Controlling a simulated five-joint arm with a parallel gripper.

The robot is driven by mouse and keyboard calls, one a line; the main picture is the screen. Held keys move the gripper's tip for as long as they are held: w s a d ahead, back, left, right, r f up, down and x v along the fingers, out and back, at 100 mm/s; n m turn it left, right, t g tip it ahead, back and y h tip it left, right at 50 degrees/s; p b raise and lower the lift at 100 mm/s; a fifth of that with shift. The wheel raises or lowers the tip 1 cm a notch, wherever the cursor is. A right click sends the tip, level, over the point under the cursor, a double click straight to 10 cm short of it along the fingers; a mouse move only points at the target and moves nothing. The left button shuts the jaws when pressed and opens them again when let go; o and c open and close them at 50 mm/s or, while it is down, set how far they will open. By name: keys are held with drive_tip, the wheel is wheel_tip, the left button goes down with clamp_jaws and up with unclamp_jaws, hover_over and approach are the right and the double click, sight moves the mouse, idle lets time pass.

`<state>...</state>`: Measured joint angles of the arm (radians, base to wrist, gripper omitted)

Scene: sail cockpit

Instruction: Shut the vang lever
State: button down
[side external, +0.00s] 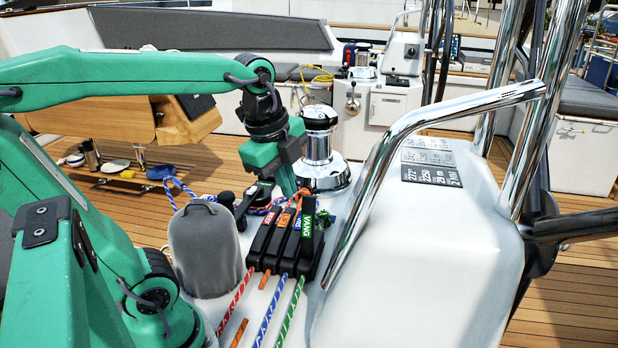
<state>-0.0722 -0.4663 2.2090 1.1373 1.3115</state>
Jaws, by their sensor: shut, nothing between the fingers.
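The vang lever (307,228) is the black handle with the green VANG label, at the right end of a bank of rope clutches in the middle of the side external view. A green and white rope (291,312) runs out of its front. My green gripper (288,191) is shut and empty. It points down just behind the clutch bank, with its tips near the far ends of the levers. Whether it touches any lever is unclear.
Other clutch levers with red, orange and blue labels (284,219) stand close on the left. A chrome winch (318,148) rises behind, a grey-covered winch (204,250) stands left, and a steel rail (370,195) slants close on the right.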

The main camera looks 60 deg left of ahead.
drive_tip(key=w+m, duration=0.1)
drive_tip(key=m, duration=0.3)
drive_tip(key=w+a+r+m+g, duration=0.1)
drive_tip(key=m, duration=0.3)
drive_tip(key=w+a+m+g, duration=0.1)
drive_tip(key=w+m, duration=0.1)
drive_tip(key=m, duration=0.2)
drive_tip(key=shift+a+r+m, duration=0.15)
drive_tip(key=shift+r+m, duration=0.25)
drive_tip(key=shift+w+f, duration=0.1)
drive_tip(key=w+a+f, duration=0.3)
drive_tip(key=f, duration=0.7)
drive_tip(key=shift+a+f, duration=0.15)
drive_tip(key=shift+f, duration=0.1)
drive_tip(key=shift+w, duration=0.1)
drive_tip(key=shift+w+a, duration=0.1)
idle(0.5)
